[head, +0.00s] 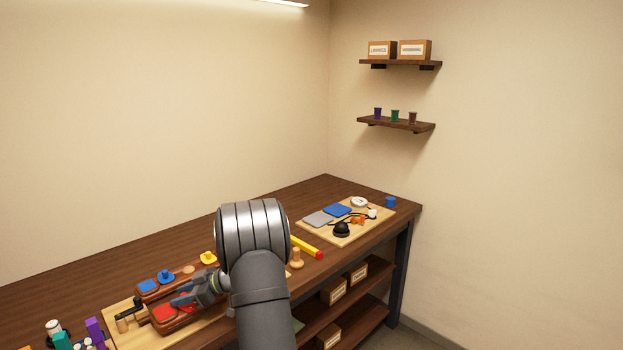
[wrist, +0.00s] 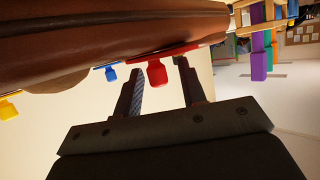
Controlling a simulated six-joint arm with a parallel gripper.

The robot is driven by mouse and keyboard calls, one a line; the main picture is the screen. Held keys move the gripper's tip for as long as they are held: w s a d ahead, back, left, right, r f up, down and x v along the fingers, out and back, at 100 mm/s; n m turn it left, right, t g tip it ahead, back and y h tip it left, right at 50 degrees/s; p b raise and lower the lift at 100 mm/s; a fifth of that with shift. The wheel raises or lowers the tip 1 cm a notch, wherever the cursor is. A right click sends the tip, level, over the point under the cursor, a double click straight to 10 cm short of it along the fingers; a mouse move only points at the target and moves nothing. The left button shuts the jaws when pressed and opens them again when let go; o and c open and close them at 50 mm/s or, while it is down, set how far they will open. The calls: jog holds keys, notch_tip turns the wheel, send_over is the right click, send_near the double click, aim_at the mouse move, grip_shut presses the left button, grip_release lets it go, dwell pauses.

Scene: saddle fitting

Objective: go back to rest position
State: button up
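My gripper (head: 180,299) is low over the brown leather saddle work at the left of the bench in the head view. In the wrist view my gripper (wrist: 160,75) is open, with a finger on each side of a red knobbed piece (wrist: 157,74). The fingers look apart from its knob. The red piece lies against the brown leather form (wrist: 110,35). A blue knobbed piece (head: 166,275) and a yellow knobbed piece (head: 208,257) stand just behind in the head view. My arm hides part of the bench.
A light board (head: 345,235) with small parts lies at the far right of the bench. A yellow, red-ended bar (head: 308,247) and a wooden knob (head: 297,258) are beside my arm. A purple block (head: 95,332) stands at the lower left. Space above the bench looks clear.

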jog(key=shift+d+m+t, duration=0.25)
jog(key=shift+m+t, duration=0.65)
jog(key=shift+t, duration=0.1)
jog(key=shift+w+d+m+t+h, duration=0.2)
jog(key=shift+m+t+h, duration=0.1)
jog(key=shift+m+t, duration=0.6)
jog(key=shift+w+d+m+t+h, duration=0.2)
jog(key=shift+m+t+h, duration=0.1)
jog(key=shift+m+t, duration=0.6)
jog(key=shift+n, duration=0.4)
jog(key=n+g, duration=0.2)
jog(key=g, duration=0.1)
jog(key=a+n+g+y, duration=0.1)
jog(key=n+g, duration=0.1)
jog(key=shift+s, duration=0.3)
jog(key=shift+d+r+n+g, duration=0.1)
jog(key=shift+d+n+g, duration=0.05)
jog(key=shift+n+g, duration=0.15)
jog(key=v, duration=0.7)
jog(key=shift+d, duration=0.3)
jog(key=shift+s+r, duration=0.1)
